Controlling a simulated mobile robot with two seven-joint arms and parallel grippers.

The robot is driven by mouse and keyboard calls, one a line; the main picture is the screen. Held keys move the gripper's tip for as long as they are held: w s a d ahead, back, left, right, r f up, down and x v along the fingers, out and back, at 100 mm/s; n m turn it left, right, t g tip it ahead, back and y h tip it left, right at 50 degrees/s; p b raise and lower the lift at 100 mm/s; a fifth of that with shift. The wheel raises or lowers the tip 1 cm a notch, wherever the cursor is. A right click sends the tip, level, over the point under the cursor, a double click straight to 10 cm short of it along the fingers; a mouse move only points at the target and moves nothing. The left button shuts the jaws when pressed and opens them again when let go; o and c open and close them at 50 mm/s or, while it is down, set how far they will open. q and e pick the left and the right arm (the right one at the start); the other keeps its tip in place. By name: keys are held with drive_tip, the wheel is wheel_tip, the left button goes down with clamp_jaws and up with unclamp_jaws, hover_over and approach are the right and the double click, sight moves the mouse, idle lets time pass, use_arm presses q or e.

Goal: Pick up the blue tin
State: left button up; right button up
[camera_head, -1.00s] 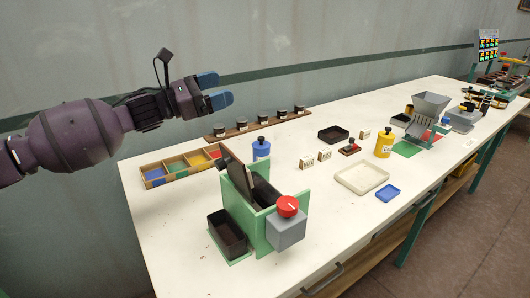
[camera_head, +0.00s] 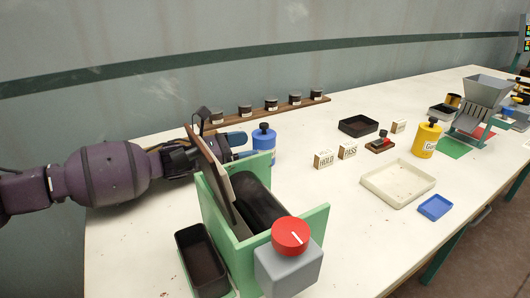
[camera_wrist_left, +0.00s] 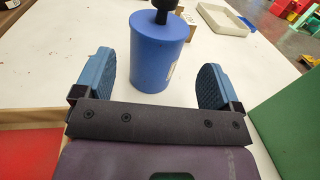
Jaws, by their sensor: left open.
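The blue tin (camera_head: 264,141) has a dark knob on top and stands upright on the white table, behind the green drum sorter. My left gripper (camera_head: 240,146) is low behind the sorter, just left of the tin and partly hidden by the sorter's tilted plate. In the left wrist view the blue tin (camera_wrist_left: 158,52) stands between the tips of the two blue fingers of my open left gripper (camera_wrist_left: 160,75), with a gap on both sides. My right gripper is not in view.
The green sorter (camera_head: 318,222) with a red knob stands close in front of my left gripper. A rail of dark pots (camera_head: 271,104) lies behind. HOLD and PASS blocks (camera_head: 324,159), a cream tray (camera_head: 398,184) and a yellow tin (camera_head: 426,139) stand to the right. Clear table lies between.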

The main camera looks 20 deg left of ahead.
sight(259, 146)
use_arm(q)
drive_tip(key=shift+f+b+x, duration=0.15)
drive_tip(key=shift+b+x, duration=0.15)
drive_tip(key=shift+x, duration=0.65)
drive_tip(key=shift+f+b+x, duration=0.15)
drive_tip(key=shift+b+x, duration=0.15)
drive_tip(key=shift+x, duration=0.65)
drive_tip(key=shift+w+d+r, duration=0.2)
drive_tip(key=shift+w+d, duration=0.25)
drive_tip(key=shift+w, duration=0.15)
clamp_jaws()
